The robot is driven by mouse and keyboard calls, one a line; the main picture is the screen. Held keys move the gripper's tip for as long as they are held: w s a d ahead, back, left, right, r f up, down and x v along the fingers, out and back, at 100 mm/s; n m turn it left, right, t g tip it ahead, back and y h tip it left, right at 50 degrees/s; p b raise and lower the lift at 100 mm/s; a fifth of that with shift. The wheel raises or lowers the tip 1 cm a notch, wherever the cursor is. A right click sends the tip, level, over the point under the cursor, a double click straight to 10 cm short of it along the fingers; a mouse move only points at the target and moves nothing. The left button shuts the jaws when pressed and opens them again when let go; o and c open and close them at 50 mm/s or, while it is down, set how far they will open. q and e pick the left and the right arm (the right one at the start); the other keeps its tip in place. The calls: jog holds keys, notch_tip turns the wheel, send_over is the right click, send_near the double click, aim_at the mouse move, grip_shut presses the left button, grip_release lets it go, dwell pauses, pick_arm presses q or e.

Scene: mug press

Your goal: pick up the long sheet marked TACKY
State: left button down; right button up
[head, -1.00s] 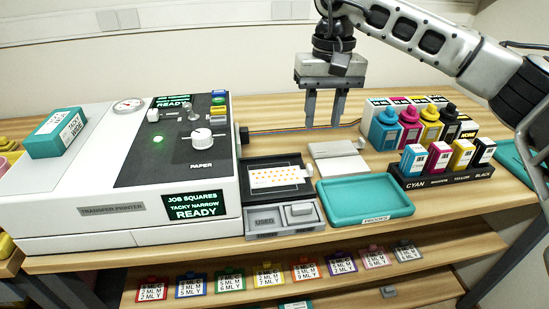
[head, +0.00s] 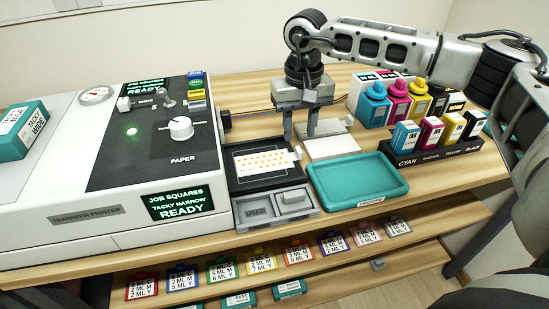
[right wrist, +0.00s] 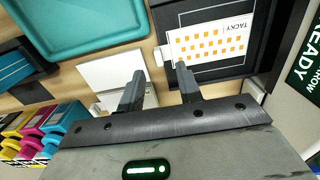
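The long white sheet marked TACKY (right wrist: 210,42), printed with rows of orange squares, lies in the black output tray (right wrist: 262,70). In the head view the sheet (head: 262,162) lies right of the printer, with a small pale tab (head: 298,152) at its right end. My right gripper (head: 300,137) is above and behind the tab, pointing down. In the right wrist view the gripper (right wrist: 160,72) has its two fingers apart with nothing between them, and the tab end of the sheet appears just beyond the gap. My left gripper is not in view.
The transfer printer (head: 75,220) stands left of the tray. A pale flat block (head: 330,145) lies to the right, close to the fingers. A teal tray (head: 358,193) and grey USED bin (head: 258,224) are in front. Ink bottles (head: 372,105) and cartons stand at the right.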

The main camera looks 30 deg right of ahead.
aim_at(299, 149)
notch_tip(299, 149, down, 5)
jog(key=shift+s+r, duration=0.1)
jog(key=shift+r, duration=0.1)
grip_shut()
jog(key=shift+r, duration=0.15)
